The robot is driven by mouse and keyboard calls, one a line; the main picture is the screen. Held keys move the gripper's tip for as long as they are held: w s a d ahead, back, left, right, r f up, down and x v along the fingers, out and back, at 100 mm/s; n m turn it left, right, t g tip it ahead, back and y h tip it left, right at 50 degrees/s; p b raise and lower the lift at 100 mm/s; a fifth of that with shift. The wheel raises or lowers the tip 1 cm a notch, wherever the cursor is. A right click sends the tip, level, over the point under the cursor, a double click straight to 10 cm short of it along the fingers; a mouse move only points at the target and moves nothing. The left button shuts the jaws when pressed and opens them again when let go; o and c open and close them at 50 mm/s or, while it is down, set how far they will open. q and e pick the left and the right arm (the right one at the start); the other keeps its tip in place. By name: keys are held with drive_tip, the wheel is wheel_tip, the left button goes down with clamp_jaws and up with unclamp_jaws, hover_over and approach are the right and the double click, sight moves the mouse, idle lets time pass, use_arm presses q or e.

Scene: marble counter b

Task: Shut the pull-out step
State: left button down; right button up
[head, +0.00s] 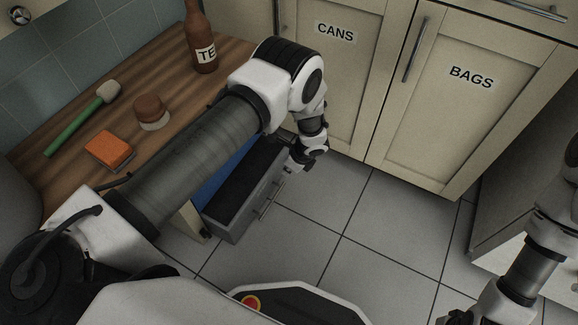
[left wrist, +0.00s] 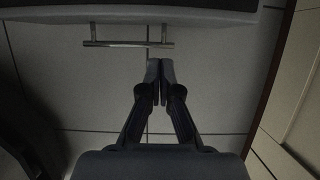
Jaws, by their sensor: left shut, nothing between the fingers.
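The pull-out step (head: 232,218) is a grey box with a dark top, and it stands out from under the wooden counter, low over the floor. A bar handle (head: 268,200) runs along its front. In the left wrist view the step's front edge (left wrist: 190,17) crosses the top, with the handle (left wrist: 128,44) below it. My left gripper (head: 296,167) is at the far end of the step's front. Contact with the step cannot be told.
The wooden counter (head: 160,60) holds a brown bottle (head: 201,40), a round brown-topped item (head: 152,112), an orange sponge (head: 109,150) and a green-handled brush (head: 75,130). Cabinet doors labelled CANS (head: 335,75) and BAGS (head: 445,110) are closed. Tiled floor (head: 375,210) before the step is clear.

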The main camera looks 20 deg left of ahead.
sight(262, 167)
use_arm(q)
drive_tip(key=a+f+b, duration=0.1)
drive_tip(key=a+f, duration=0.1)
drive_tip(key=a+f+b, duration=0.1)
drive_tip(key=a+f, duration=0.1)
drive_tip(key=shift+w+a+b, duration=0.2)
drive_tip(key=shift+b, duration=0.1)
drive_tip(key=shift+a+r, duration=0.15)
drive_tip(key=shift+a, duration=0.4)
drive_tip(key=shift+a, duration=0.1)
drive_tip(key=a, duration=0.3)
drive_tip(key=shift+w+a, duration=0.15)
drive_tip(key=shift+a, duration=0.1)
